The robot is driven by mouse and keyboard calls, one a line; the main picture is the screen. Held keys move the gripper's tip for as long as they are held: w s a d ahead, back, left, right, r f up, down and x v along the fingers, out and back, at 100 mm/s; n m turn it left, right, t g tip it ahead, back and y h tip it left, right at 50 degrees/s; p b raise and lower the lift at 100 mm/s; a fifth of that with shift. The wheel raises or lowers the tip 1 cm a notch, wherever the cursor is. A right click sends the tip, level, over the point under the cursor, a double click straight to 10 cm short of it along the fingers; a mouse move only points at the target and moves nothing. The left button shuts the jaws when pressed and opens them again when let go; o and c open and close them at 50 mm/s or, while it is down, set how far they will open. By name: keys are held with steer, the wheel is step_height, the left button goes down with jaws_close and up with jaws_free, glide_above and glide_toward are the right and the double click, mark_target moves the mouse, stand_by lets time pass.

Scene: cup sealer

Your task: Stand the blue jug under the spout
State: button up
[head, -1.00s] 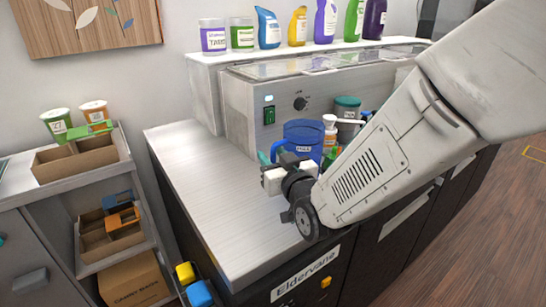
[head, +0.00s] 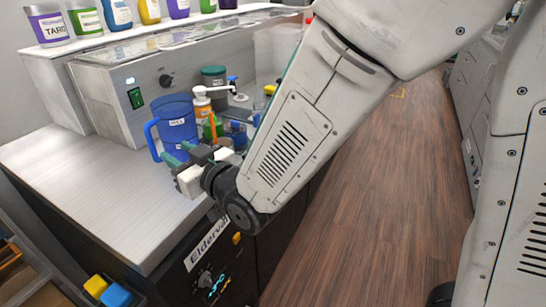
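The blue jug (head: 177,127) stands upright on the counter in front of the grey machine, its handle toward the left and a small white label on its side. My gripper (head: 191,154) is low in front of the jug and overlaps its lower part in the picture. The fingers look spread, with nothing visible between them; I cannot tell whether they touch the jug.
Small items crowd beside my arm. The counter (head: 75,165) is clear to the left. Several bottles and tubs line the shelf above the machine (head: 110,85).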

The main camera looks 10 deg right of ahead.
steer(key=s+d+r+m+g+h, duration=0.1)
steer(key=d+m+g+h, duration=0.55)
steer(key=d, duration=1.45)
steer(key=s+d+g+h, duration=0.2)
steer(key=s+d+h, duration=0.2)
steer(key=s+d, duration=0.6)
steer(key=shift+s+r, duration=0.45)
steer(key=shift+s, duration=0.35)
steer(key=shift+o, duration=0.6)
steer(key=s+d+r+m+g+h, duration=0.1)
steer(key=s+d+g, duration=0.3)
steer(key=s, duration=0.6)
steer(key=shift+s, duration=0.3)
steer(key=shift+m, duration=0.25)
